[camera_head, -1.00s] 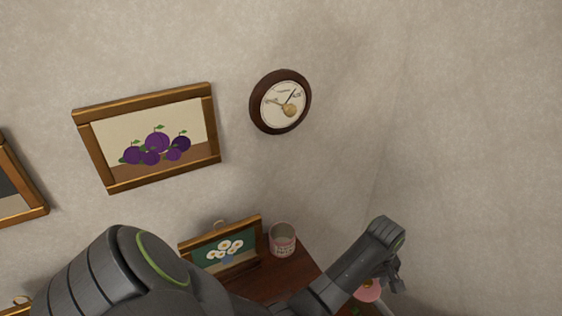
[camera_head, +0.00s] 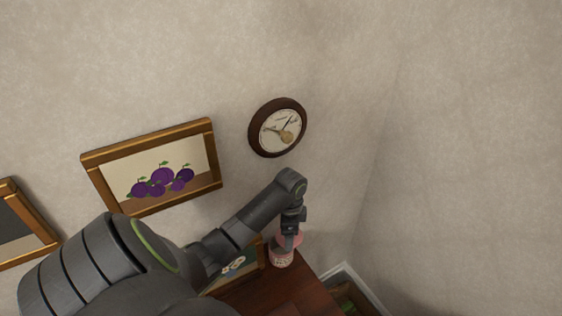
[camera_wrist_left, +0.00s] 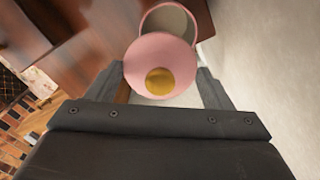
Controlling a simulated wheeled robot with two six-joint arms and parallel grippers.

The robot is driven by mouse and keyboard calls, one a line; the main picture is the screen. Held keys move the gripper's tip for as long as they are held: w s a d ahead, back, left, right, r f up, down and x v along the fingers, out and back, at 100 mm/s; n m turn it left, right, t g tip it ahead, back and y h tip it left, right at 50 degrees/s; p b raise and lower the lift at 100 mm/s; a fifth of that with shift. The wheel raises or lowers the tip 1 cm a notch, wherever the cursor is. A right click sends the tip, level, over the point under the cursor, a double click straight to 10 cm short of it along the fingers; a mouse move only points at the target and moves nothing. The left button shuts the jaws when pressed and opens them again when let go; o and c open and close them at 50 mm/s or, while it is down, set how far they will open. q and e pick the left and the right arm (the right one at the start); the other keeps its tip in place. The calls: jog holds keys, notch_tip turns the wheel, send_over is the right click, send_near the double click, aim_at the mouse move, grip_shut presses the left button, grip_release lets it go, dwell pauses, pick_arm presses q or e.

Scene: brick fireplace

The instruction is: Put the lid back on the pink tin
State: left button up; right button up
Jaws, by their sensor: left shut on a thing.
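My left gripper (camera_head: 286,239) reaches down over the dark wooden top. In the left wrist view its two fingers (camera_wrist_left: 161,72) are shut on the round pink lid (camera_wrist_left: 152,46), which has a gold knob. The pink patterned tin (camera_head: 281,258) stands on the wood, with the lid (camera_head: 297,239) close above it. In the left wrist view the open tin (camera_wrist_left: 170,18) shows past the lid's far edge, with the lid covering part of its mouth. I cannot tell whether lid and tin touch. My right gripper is not in view.
A small framed daisy picture (camera_head: 236,266) stands left of the tin, partly behind my arm. The wooden top (camera_head: 288,290) has bare room in front of the tin.

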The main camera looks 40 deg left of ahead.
aim_at(281, 237)
pick_arm(q)
jog(key=shift+s+a+r+m+p, duration=0.2)
jog(key=shift+a+r+m, duration=0.25)
jog(key=shift+m, duration=0.1)
jog(key=shift+s+a+r+m+p, duration=0.15)
jog(key=shift+a+r+m, duration=0.3)
jog(key=shift+m, duration=0.1)
jog(key=shift+s+a+m, duration=0.1)
jog(key=shift+a+m, duration=0.2)
jog(key=shift+m, duration=0.1)
notch_tip(281, 237, down, 4)
jog(key=b, duration=0.5)
jog(key=shift+f, duration=0.25)
jog(key=shift+f+b, duration=0.5)
jog(key=shift+f, duration=0.4)
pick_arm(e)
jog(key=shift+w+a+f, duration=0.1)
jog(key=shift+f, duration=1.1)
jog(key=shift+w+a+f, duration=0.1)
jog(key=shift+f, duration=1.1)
pick_arm(q)
jog(key=shift+r+p, duration=0.1)
jog(key=shift+p, duration=0.75)
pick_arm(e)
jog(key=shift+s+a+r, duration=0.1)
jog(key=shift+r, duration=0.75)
pick_arm(q)
jog(key=shift+f, duration=0.2)
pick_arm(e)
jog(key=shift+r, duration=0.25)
